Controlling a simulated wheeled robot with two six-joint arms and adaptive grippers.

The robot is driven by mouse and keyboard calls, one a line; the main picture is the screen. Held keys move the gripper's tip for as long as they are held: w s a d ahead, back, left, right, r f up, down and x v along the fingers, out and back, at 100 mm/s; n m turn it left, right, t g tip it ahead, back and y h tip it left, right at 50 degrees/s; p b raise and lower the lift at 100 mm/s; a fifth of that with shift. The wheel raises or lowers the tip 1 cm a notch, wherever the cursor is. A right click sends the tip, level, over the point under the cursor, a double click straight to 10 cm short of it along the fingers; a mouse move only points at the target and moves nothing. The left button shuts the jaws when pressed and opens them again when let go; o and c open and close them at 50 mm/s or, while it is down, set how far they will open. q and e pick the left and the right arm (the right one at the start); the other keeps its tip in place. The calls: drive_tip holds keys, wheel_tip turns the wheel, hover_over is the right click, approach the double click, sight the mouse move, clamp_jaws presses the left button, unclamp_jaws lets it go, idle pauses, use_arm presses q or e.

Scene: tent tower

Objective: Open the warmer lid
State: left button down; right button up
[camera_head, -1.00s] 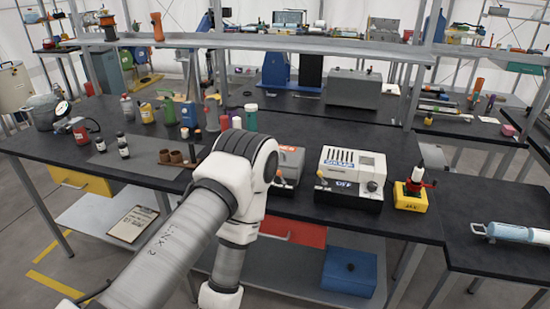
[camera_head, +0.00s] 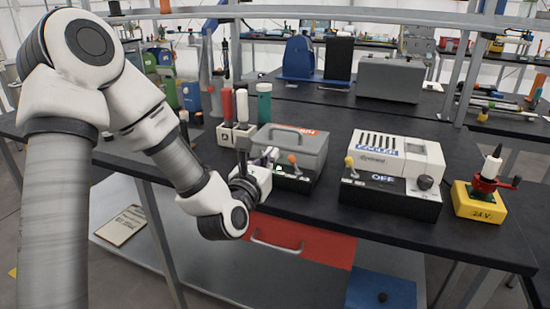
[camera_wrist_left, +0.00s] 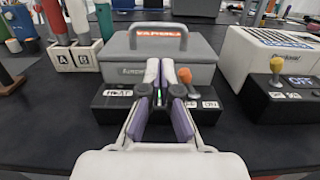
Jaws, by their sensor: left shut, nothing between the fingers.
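The warmer (camera_head: 312,152) is a grey box with a dark base and a grey lid (camera_head: 280,137), which looks closed and has an arched handle on top. In the left wrist view the lid (camera_wrist_left: 200,45) and its handle show straight ahead. An orange-tipped lever (camera_head: 292,159) stands on the base's front panel. My left gripper (camera_head: 272,154) is shut and empty at the front of the warmer, left of the lever. In the left wrist view its fingertips (camera_wrist_left: 168,66) overlap the box's front face, below the handle; I cannot tell whether they touch it. My right gripper is not in view.
A white machine (camera_head: 395,155) reading OFF stands right of the warmer, then a yellow 24 V box (camera_head: 478,205). A white block (camera_head: 236,134) holding red, white and green tubes stands behind left. A red drawer (camera_head: 305,242) hangs below the black bench top.

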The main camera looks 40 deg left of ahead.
sight(283, 142)
use_arm(q)
drive_tip(key=x, duration=0.8)
drive_tip(key=shift+w+f+p, duration=0.15)
drive_tip(key=shift+f+p, duration=0.1)
drive_tip(key=shift+p, duration=0.15)
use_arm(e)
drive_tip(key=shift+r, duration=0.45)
